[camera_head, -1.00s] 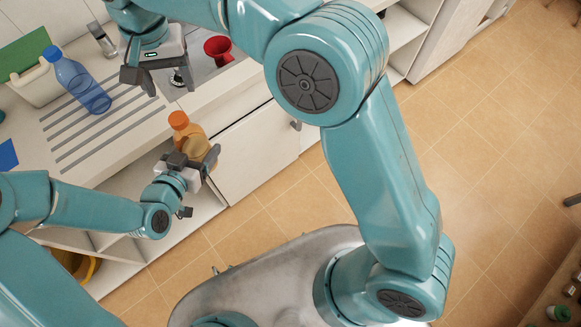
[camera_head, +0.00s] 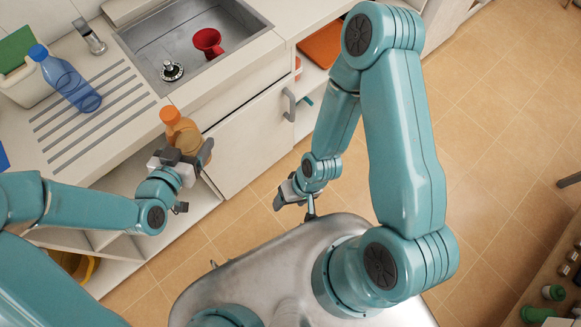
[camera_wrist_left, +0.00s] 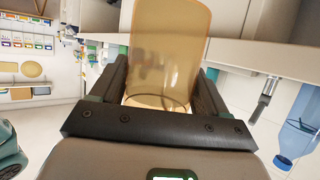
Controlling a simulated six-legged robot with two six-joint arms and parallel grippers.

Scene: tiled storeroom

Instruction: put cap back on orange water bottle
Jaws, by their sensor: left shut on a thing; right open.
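The orange water bottle (camera_head: 184,135) is translucent amber and stands slightly tilted in front of the counter edge. My left gripper (camera_head: 185,160) is shut around its lower body; the wrist view shows the bottle (camera_wrist_left: 170,50) between the two fingers. An opaque orange cap (camera_head: 169,115) sits at the bottle's top in the head view. Whether it is fully seated I cannot tell; the top is outside the wrist view. My right gripper (camera_head: 290,195) is open and empty, away from the bottle, above the front edge of my base.
A blue bottle (camera_head: 68,82) lies on the ribbed drainboard (camera_head: 110,100). The sink (camera_head: 185,45) holds a red funnel (camera_head: 208,41) and a drain strainer (camera_head: 172,71). A cabinet door with a handle (camera_head: 290,104) is right of the bottle.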

